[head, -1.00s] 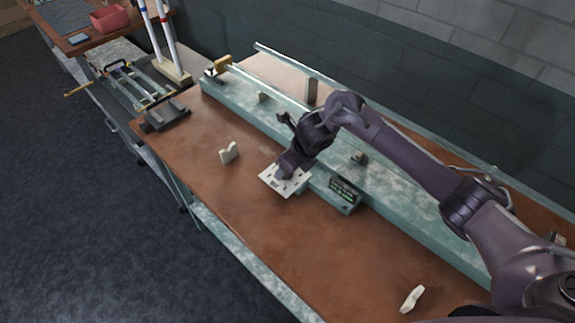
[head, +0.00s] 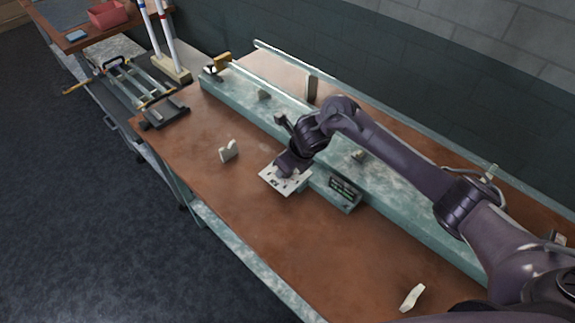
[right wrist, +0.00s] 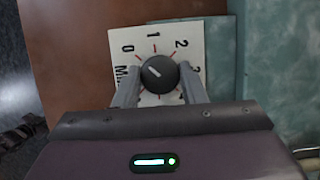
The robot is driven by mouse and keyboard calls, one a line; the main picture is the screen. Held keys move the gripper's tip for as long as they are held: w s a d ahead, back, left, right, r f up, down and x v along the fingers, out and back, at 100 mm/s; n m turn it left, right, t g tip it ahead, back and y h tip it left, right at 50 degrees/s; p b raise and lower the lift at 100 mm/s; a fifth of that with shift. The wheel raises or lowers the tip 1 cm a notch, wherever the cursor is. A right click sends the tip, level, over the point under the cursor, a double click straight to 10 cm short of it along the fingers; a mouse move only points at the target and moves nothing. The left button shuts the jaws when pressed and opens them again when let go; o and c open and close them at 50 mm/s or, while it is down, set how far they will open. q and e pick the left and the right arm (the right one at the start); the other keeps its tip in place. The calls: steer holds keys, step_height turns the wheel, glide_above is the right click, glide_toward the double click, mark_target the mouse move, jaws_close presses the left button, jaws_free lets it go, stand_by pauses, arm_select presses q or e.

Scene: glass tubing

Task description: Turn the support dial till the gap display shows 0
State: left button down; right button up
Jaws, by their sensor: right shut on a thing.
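The support dial (right wrist: 160,74) is a round black knob on a white plate (right wrist: 142,43) marked 0, 1, 2 and 3. Its white pointer mark tilts to the upper left, between 0 and 1. My right gripper (right wrist: 161,84) is shut on the dial, one finger on each side. In the head view my right gripper (head: 290,166) sits over the white plate (head: 275,181) and hides the dial. The gap display (head: 345,189) is a dark panel with small green writing at the right of the plate, too small to read. My left gripper is not in view.
A long pale green bench rail (head: 400,205) runs behind the plate on the brown table (head: 235,195). Small cream blocks stand at left (head: 229,151) and lie at front right (head: 412,298). A black-footed metal frame (head: 165,112) stands at the table's left end.

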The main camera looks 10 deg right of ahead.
steer(key=m, duration=0.2)
steer(key=m+h+p, duration=0.1)
steer(key=m, duration=0.1)
steer(key=shift+a+r+t, duration=0.1)
steer(key=shift+r+t, duration=0.1)
steer(key=shift+t, duration=0.1)
steer(key=m+h+p, duration=0.1)
steer(key=m+p, duration=0.1)
steer(key=m, duration=0.1)
steer(key=shift+a+m+h, duration=0.1)
steer(key=shift+m+h, duration=0.2)
steer(key=shift+h, duration=0.1)
steer(key=m+h+p, duration=0.2)
steer(key=m+p, duration=0.2)
steer(key=m, duration=0.1)
steer(key=shift+a+m, duration=0.15)
steer(key=shift+m, duration=0.15)
steer(key=shift+w+a+m+g+h+p, duration=0.1)
steer(key=shift+m+g+h+p, duration=0.3)
steer(key=shift+m+p, duration=0.55)
steer(key=shift+f+m+g, duration=0.1)
steer(key=shift+m+g, duration=0.3)
steer(key=shift+m, duration=0.85)
steer(key=shift+h, duration=0.3)
steer(key=o, duration=1)
